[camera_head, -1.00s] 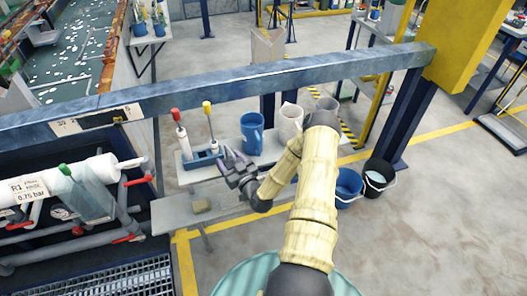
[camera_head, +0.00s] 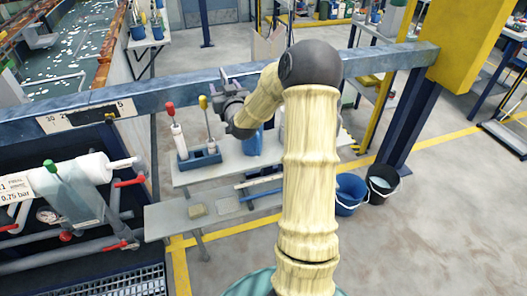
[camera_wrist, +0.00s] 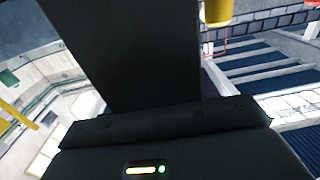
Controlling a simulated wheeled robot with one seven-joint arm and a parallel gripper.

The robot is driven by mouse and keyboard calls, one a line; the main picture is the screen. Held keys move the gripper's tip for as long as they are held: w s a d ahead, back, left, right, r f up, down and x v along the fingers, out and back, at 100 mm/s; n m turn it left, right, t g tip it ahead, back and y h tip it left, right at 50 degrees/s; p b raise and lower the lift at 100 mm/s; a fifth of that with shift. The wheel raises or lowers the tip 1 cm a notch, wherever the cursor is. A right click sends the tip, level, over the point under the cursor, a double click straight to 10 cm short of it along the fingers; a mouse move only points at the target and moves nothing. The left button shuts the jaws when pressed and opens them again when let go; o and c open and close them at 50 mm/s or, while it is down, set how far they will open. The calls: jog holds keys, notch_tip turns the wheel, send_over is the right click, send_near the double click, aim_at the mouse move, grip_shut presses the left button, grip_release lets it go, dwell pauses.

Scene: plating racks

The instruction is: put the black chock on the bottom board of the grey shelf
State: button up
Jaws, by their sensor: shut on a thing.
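My gripper (camera_head: 228,88) is up in front of the blue beam, above and behind the grey shelf in the head view. It is shut on a dark thing, which I take to be the black chock; in the head view it is too small and dark to set apart from the fingers. In the wrist view the black chock (camera_wrist: 130,50) shows as a large dark block above the gripper's housing. The grey shelf has an upper board (camera_head: 190,178) and a lower, nearer bottom board (camera_head: 165,222).
The upper board holds a blue rack (camera_head: 199,160) with a red-topped and a yellow-topped tool, and a blue jug (camera_head: 252,143). The blue beam (camera_head: 180,97) crosses behind. Two buckets (camera_head: 350,192) stand right on the floor.

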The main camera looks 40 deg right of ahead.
aim_at(221, 76)
jog(key=shift+h, duration=0.3)
jog(key=r, duration=0.2)
jog(key=a+r, duration=0.1)
jog(key=r, duration=0.1)
jog(key=shift+s+r+b, duration=0.1)
jog(key=shift+r+b, duration=0.05)
jog(key=shift+b, duration=0.25)
jog(key=shift+s+r, duration=0.1)
jog(key=shift+r, duration=0.05)
jog(key=shift+d, duration=0.2)
jog(key=shift+a+f, duration=0.1)
jog(key=shift+f, duration=0.15)
notch_tip(221, 76, down, 24)
